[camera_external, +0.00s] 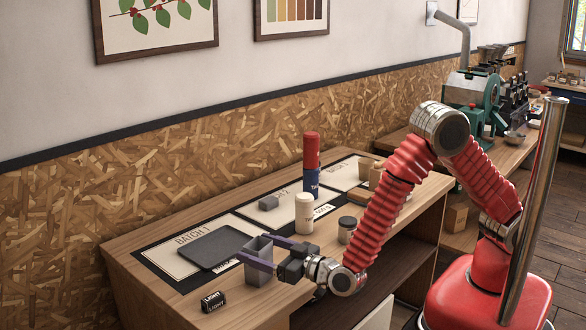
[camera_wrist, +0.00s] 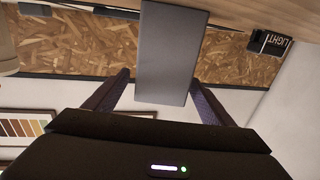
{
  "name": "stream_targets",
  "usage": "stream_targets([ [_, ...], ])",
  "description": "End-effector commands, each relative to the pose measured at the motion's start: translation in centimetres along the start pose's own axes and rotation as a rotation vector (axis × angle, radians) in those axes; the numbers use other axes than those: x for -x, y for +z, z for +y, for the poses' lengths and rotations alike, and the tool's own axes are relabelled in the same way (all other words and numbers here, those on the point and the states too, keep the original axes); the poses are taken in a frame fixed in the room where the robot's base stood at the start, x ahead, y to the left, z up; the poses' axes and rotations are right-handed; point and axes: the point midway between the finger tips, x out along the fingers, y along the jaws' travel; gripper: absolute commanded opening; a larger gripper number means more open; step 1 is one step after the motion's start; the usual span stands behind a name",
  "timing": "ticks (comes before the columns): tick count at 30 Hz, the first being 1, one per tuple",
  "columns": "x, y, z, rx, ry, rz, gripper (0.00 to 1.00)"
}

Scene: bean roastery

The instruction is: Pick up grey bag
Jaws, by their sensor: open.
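The grey bag (camera_external: 257,278) is a tall, upright, box-like shape near the front edge of the wooden table. My gripper (camera_external: 262,251) comes in low from the right, with its dark purple fingers open on either side of the bag. In the wrist view, the bag (camera_wrist: 172,50) stands between the two fingers of my gripper (camera_wrist: 161,80), and that view appears upside down. A gap shows on the left side there; I cannot tell whether the right finger touches. The near finger hides part of the bag in the outside view.
A dark flat tray (camera_external: 214,248) lies behind the bag on the Batch 1 area. A black LIGHT block (camera_external: 213,301) is at front left, also in the wrist view (camera_wrist: 270,42). A cream canister (camera_external: 304,215), dark-lidded jar (camera_external: 347,231) and red-and-blue stack (camera_external: 312,160) stand to the right.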

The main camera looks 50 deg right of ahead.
Motion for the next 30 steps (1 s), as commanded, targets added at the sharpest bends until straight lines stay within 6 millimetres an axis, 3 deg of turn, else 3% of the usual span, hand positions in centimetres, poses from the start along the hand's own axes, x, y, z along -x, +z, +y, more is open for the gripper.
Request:
stream_targets([
  [10,-4.1,-0.2,-0.2,0.000,0.001,0.000,0.77],
  [27,-4.3,-0.2,-0.2,0.000,0.000,0.000,0.77],
  [30,-4.3,-0.2,-0.2,0.000,0.000,0.000,0.71],
])
